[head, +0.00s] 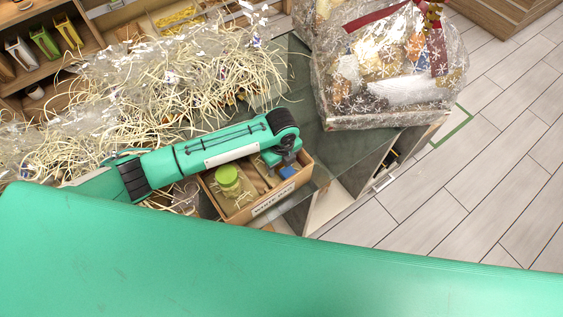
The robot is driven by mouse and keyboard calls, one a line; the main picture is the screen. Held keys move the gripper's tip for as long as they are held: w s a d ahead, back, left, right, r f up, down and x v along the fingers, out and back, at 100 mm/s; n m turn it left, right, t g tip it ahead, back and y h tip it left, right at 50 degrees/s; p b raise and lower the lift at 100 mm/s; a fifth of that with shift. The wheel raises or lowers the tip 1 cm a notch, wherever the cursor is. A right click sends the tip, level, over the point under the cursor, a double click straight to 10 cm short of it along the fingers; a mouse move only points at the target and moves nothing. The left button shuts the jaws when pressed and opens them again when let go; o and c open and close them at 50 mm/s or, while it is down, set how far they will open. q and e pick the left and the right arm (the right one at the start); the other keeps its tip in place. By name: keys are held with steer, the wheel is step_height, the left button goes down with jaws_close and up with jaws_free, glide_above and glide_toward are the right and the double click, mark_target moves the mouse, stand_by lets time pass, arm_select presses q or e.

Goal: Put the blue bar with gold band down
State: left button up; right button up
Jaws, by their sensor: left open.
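A small blue piece (288,172), probably the blue bar, shows inside a brown open box (266,202) at the centre. Its gold band cannot be made out, and part of it is hidden by my left gripper. My left gripper (284,162) is over the box's right end, pointing down, with its jaws open. It is close to the blue piece; whether they touch cannot be told. My right gripper is not in view.
A jar with a green lid (228,176) stands in the box. Straw and clear wrap (170,90) cover the counter to the left. A wrapped hamper with a red ribbon (385,70) stands at the back right. Shelves (40,50) are at the upper left; tiled floor lies right.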

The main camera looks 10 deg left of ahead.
arm_select(q)
step_height(320, 180, up, 12)
steer(key=b, duration=0.2)
steer(key=shift+r, duration=0.15)
stand_by(0.6)
